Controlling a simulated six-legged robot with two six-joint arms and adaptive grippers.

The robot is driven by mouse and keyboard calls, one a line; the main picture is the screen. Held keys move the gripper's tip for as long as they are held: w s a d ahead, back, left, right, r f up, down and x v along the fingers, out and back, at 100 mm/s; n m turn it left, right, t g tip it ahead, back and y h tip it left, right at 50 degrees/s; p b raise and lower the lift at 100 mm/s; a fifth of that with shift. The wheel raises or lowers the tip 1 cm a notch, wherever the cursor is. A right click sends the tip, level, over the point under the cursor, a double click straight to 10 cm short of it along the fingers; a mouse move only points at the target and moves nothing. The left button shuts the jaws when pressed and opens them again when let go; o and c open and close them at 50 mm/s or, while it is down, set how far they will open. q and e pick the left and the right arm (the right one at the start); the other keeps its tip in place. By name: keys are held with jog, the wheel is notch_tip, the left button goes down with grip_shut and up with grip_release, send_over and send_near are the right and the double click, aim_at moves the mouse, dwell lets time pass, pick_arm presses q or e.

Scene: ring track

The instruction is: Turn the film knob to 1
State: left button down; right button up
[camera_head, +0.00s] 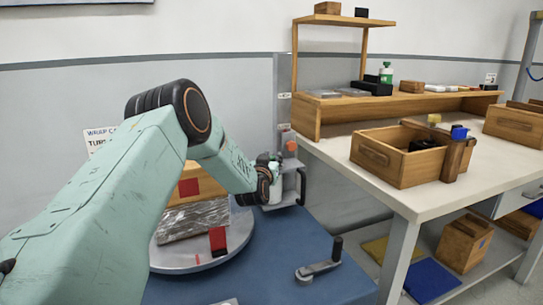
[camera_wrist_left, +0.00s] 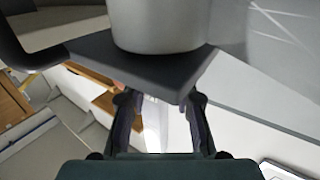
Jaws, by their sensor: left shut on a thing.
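The film carriage (camera_head: 290,175) is a grey unit on the post at the end of my left arm, beside the turntable. My left gripper (camera_head: 272,168) is at the carriage. In the left wrist view its two fingers (camera_wrist_left: 160,98) reach to the edge of a dark grey plate (camera_wrist_left: 135,68) with a light grey cylinder (camera_wrist_left: 160,25) above. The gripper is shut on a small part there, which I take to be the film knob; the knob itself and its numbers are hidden. My right gripper is not in view.
A turntable (camera_head: 165,262) carries a film-wrapped load (camera_head: 190,219) with a red block (camera_head: 217,240) near its rim. A crank-like handle (camera_head: 320,265) stands on the blue base (camera_head: 270,285). A white workbench (camera_head: 400,198) with wooden boxes stands at the right.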

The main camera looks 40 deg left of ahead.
pick_arm(q)
jog(key=shift+r+n+g+y+p, duration=0.1)
jog(key=shift+n+g+y+p, duration=0.35)
jog(key=shift+n+g+y, duration=0.35)
jog(key=shift+n+y, duration=0.3)
jog(key=shift+y, duration=0.3)
jog(key=shift+g, duration=0.3)
jog(key=c, duration=1)
grip_release()
jog(key=v, duration=1.2)
